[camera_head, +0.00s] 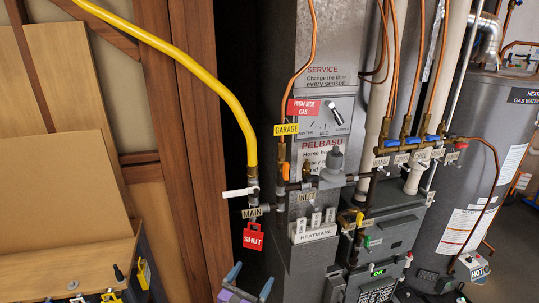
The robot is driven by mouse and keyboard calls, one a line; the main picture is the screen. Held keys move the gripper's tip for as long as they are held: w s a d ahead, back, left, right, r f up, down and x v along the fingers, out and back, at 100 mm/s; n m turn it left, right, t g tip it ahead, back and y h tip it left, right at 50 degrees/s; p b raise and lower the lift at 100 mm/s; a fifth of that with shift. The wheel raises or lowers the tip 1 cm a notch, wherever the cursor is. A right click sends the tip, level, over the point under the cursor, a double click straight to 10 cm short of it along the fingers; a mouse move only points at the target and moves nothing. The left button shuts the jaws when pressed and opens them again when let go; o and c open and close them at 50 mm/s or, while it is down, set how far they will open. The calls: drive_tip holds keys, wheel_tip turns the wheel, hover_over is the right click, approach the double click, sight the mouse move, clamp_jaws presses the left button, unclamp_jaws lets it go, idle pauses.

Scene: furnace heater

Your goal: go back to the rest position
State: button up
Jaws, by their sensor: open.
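My gripper (251,279) shows at the bottom edge, left of centre, with its two blue-grey fingertips spread apart and nothing between them. It is below the red SHUT tag (253,237) and appears apart from it. The tag hangs under the MAIN label (252,212) on the gas line. A white valve handle (239,192) sticks out to the left just above that label. The rest of my arm is out of the frame.
A yellow gas hose (213,78) curves down to the valve. The grey furnace (325,75) carries copper pipes and blue-handled valves (400,141). A grey water heater (481,150) stands at right. Wooden boards (55,185) and a tool box (146,262) are at left.

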drive_tip(key=s+d+r+m+g+h, duration=0.2)
drive_tip(key=d+r+m+g+h, duration=0.3)
drive_tip(key=d, duration=0.5)
drive_tip(key=s+d+r+m+g+h, duration=0.25)
drive_tip(key=d+r+m, duration=0.4)
drive_tip(key=d, duration=0.35)
drive_tip(key=s+d+r+m+g+y, duration=0.1)
drive_tip(key=s+d+r+m+g, duration=0.1)
drive_tip(key=s+d+m+g, duration=0.7)
drive_tip(key=s+d+f+m+g+y, duration=0.1)
drive_tip(key=s+m+g+y, duration=0.15)
drive_tip(key=s, duration=0.55)
drive_tip(key=s+d+f+m+g+y, duration=0.1)
drive_tip(key=s+m+y, duration=0.3)
drive_tip(key=s, duration=0.3)
drive_tip(key=s+a+m+t+y, duration=0.1)
drive_tip(key=s+a+m+y, duration=0.2)
drive_tip(key=s+a+y, duration=0.4)
drive_tip(key=shift+s+a+r+t+y+b, duration=0.35)
drive_tip(key=shift+s+a, duration=0.4)
drive_tip(key=shift+a, duration=1.1)
idle(0.5)
